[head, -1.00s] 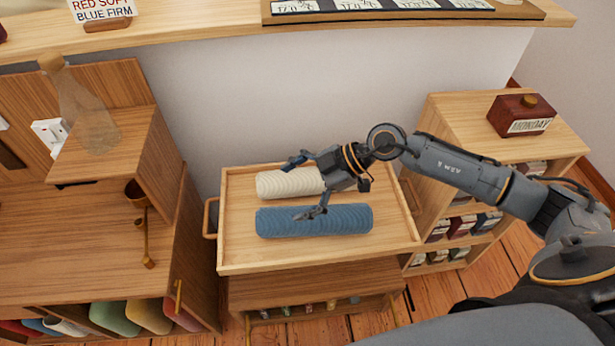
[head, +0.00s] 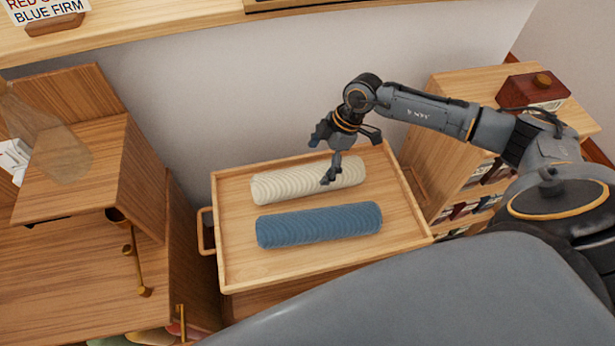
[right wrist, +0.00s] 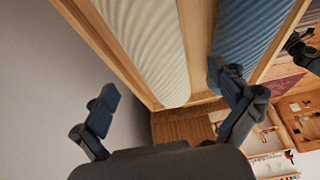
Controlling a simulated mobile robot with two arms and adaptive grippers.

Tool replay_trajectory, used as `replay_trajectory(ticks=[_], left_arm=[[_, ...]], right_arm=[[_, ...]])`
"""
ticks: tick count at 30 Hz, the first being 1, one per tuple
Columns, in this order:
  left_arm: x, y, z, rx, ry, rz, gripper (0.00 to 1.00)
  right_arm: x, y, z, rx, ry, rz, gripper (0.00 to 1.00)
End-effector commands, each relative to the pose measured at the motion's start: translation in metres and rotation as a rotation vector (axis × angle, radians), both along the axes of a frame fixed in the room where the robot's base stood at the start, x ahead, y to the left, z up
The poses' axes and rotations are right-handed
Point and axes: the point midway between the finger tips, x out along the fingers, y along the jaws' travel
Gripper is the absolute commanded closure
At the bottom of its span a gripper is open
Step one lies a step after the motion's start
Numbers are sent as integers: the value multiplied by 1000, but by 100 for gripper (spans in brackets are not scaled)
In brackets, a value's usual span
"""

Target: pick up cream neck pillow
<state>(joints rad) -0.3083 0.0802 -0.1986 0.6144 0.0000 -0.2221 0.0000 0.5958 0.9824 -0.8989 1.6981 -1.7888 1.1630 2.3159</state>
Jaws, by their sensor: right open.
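The cream neck pillow (head: 290,184) is a ribbed roll lying in a wooden tray (head: 222,235), behind a blue ribbed roll (head: 318,224). My right gripper (head: 326,158) is open and empty above the cream pillow's right half, with one finger covering a small part of it. In the right wrist view the cream pillow (right wrist: 152,48) runs up from between the open fingers (right wrist: 168,105), and the blue roll (right wrist: 250,42) lies to its right. Contact between a finger and the pillow cannot be made out. My left gripper is not in view.
The tray has raised rims and side handles (head: 205,231). A wooden cabinet (head: 75,180) stands close on the left. A shelf unit with a dark red block (head: 533,90) stands on the right. A white wall (head: 230,110) rises behind the tray.

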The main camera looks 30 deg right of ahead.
Motion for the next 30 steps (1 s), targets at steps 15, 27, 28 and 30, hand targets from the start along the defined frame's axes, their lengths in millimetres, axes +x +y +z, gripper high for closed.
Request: replay_trajectory(ticks=[15,27,28,30], left_arm=[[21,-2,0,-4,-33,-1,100],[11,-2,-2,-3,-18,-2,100],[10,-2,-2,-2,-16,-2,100],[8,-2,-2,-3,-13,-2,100]], right_arm=[[7,19,-58,2,2,0,2],[9,25,-72,1,0,0,2],[9,25,-72,1,0,0,6],[9,25,-72,1,0,0,20]])
